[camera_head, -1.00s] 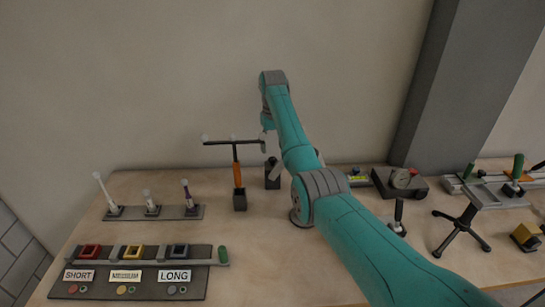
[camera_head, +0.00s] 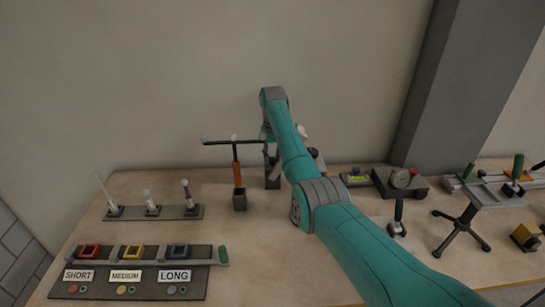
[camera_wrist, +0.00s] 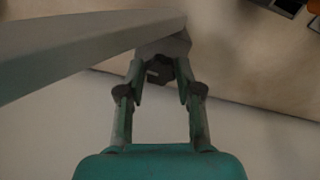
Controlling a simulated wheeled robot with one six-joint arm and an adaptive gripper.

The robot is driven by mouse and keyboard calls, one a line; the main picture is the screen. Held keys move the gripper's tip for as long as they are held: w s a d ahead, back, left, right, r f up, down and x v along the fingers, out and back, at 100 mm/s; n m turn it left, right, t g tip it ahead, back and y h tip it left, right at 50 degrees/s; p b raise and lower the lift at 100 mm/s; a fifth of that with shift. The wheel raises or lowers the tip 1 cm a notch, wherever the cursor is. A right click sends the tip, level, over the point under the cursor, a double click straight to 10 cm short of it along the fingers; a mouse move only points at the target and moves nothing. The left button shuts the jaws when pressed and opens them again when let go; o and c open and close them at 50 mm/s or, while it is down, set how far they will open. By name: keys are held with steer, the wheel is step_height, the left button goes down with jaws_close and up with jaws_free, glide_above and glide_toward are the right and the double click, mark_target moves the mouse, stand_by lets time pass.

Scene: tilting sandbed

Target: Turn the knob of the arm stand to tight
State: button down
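A dark grey post (camera_head: 272,180), which looks like part of the arm stand, stands at the back of the table, partly behind my arm. A pale piece (camera_head: 302,131) shows just right of my forearm; I cannot tell whether it belongs to the stand. In the wrist view a long grey bar (camera_wrist: 80,50) runs from the left to a broad end beyond my fingertips. My gripper (camera_wrist: 161,76) has its fingers apart around a small dark part (camera_wrist: 158,70), perhaps the knob. Contact cannot be told. My arm hides the gripper in the head view.
An orange-handled T-shaped stand (camera_head: 238,175) is close on the left. A rack of white-topped pieces (camera_head: 152,211) and a labelled tray (camera_head: 130,285) are further left. A dark box with a round dial (camera_head: 400,180) and a black tripod (camera_head: 461,232) are on the right.

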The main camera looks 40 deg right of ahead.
mark_target(272, 158)
steer(key=shift+m, duration=0.7)
steer(key=c, duration=0.8)
jaws_free()
steer(key=shift+r, duration=0.1)
step_height(272, 158, up, 7)
steer(key=shift+r, duration=0.15)
